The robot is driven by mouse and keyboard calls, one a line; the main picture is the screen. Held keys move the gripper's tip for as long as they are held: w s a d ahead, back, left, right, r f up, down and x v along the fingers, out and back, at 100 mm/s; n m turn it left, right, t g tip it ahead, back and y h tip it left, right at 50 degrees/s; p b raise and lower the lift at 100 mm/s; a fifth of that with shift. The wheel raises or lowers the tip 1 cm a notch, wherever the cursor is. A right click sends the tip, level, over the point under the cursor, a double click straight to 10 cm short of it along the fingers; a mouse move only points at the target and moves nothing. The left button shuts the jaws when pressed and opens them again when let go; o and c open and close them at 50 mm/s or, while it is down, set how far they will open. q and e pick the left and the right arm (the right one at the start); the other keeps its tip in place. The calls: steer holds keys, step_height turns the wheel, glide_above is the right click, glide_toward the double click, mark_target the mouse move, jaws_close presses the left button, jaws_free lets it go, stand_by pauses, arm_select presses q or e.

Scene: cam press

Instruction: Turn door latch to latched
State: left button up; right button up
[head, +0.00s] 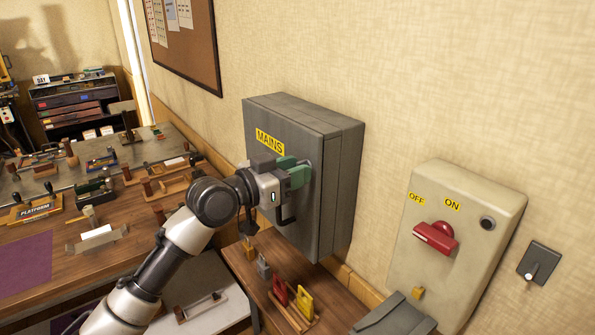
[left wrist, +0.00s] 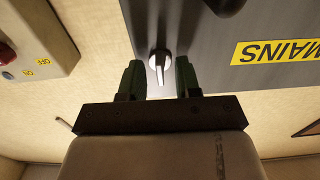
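The grey MAINS cabinet (head: 335,200) hangs on the wall in the head view, its door shut. The door latch (left wrist: 159,64) is a small silver handle on a round base, pointing along the fingers' direction in the left wrist view. My left gripper (head: 298,172) is at the door, just below the yellow MAINS label (head: 270,142), and hides the latch in the head view. In the left wrist view its green fingers (left wrist: 159,76) are apart, one on each side of the handle, with a gap on both sides. My right gripper is not in view.
A beige switch box (head: 455,265) with a red handle (head: 436,236) and OFF and ON labels is to the right. A small wall switch (head: 539,263) is beyond it. Below the cabinet, a wooden shelf (head: 262,297) holds coloured padlocks (head: 280,290). A cluttered workbench (head: 90,262) stands left.

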arm_select(q)
steer(key=b+v, duration=0.3)
steer(key=v, duration=0.7)
steer(key=shift+f, duration=0.1)
